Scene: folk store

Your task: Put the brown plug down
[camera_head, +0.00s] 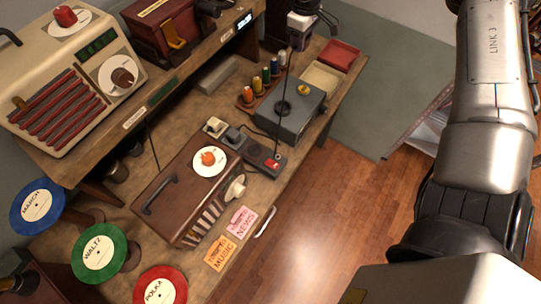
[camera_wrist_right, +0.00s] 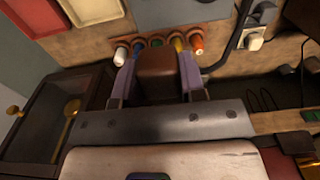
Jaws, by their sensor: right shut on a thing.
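My right gripper (camera_wrist_right: 157,72) shows in the right wrist view, with its two purple fingers closed on the sides of the brown plug (camera_wrist_right: 157,66). The plug is a dark brown block that fills the gap between the fingers. Its underside is hidden, and I cannot tell whether it touches a surface. My left gripper is in neither view.
Colored spools stand in a rack (camera_head: 258,101) by a grey box (camera_head: 298,118). A red tray (camera_head: 340,54) and a cream tray (camera_head: 322,78) lie behind. A power strip (camera_head: 262,156) with a red switch lies beside a brown case (camera_head: 170,165). The counter is crowded.

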